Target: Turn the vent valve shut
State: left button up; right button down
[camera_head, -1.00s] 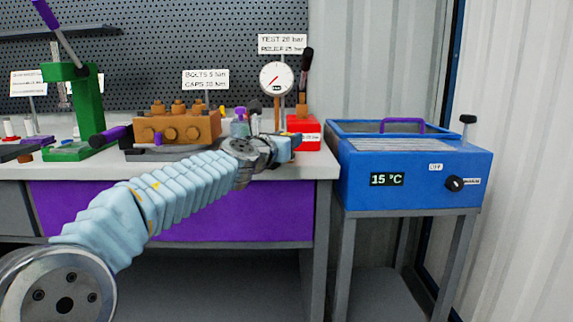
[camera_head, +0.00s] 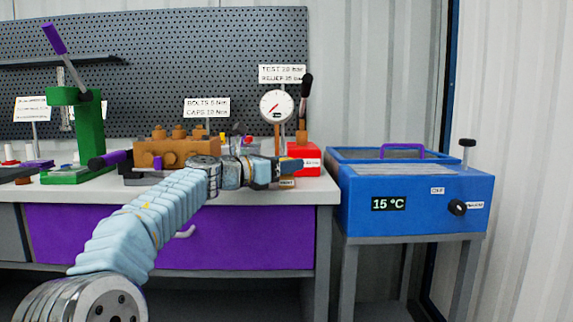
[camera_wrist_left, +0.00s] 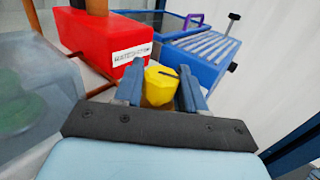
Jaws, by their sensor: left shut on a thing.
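A yellow knob (camera_wrist_left: 160,86), which appears to be the vent valve's handle, sits between the two fingers of my left gripper in the left wrist view. The left gripper (camera_wrist_left: 161,88) is closed on it. In the head view my left gripper (camera_head: 291,166) is at the front right of the bench, just in front of the red box (camera_head: 303,157); the knob is hidden there by the fingers. A small tag (camera_head: 287,183) shows just below the gripper. My right gripper is not in view.
A dial gauge (camera_head: 277,106) and a dark-handled lever (camera_head: 304,95) stand behind the gripper. An orange-brown block (camera_head: 175,153) is to its left, a green press (camera_head: 88,140) further left. A blue bath (camera_head: 415,200) stands to the right, past a narrow gap.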

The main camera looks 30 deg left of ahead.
pick_arm(q)
jog(key=o, duration=1)
jog(key=shift+c, duration=0.2)
jog(key=v, duration=1.3)
jog(key=shift+s+b, duration=0.3)
jog(key=shift+s, duration=0.1)
jog(key=shift+a+f, duration=0.1)
